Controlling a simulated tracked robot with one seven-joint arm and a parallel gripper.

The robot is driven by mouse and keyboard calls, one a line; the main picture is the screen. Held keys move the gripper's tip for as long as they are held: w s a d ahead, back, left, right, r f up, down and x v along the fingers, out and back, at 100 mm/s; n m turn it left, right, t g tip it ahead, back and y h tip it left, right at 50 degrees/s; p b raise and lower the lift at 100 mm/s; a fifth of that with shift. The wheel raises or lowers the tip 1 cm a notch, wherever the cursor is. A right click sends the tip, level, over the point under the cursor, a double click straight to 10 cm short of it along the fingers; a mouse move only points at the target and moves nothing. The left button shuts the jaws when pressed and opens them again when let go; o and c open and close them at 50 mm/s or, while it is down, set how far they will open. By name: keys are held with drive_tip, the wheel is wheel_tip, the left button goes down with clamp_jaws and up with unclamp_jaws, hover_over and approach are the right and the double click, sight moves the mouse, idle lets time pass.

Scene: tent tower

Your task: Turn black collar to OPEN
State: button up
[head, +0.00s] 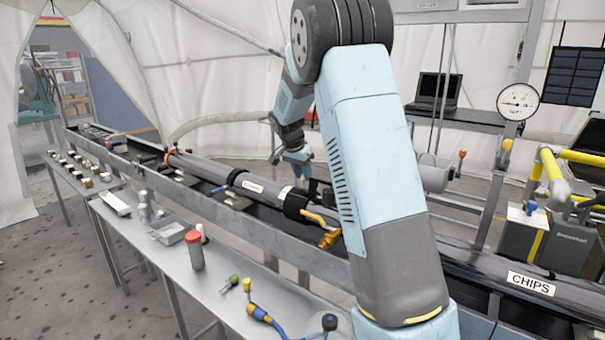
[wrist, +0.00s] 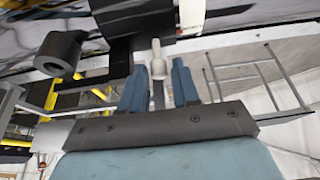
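A long grey pipe (head: 205,170) lies in a metal trough. A black collar (head: 296,203) sits around it near the middle, with a yellow lever beside it; another black collar (head: 234,177) is farther left. I cannot read any OPEN mark. My gripper (head: 299,157) is above and behind the pipe, pointing down. In the wrist view, my gripper (wrist: 158,84) has its two blue fingers apart, either side of a pale peg (wrist: 158,62). The peg shows next to a black part (wrist: 135,18); I cannot tell which collar this is. Small gaps show beside the peg.
A metal side table (head: 170,222) along the trough holds a red-capped jar (head: 195,250), a tray (head: 168,231) and blue and yellow tools (head: 285,325). A dark cylinder (wrist: 60,52) is left of the fingers. A gauge (head: 518,102) stands at right.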

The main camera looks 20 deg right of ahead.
clamp_jaws()
idle(0.3)
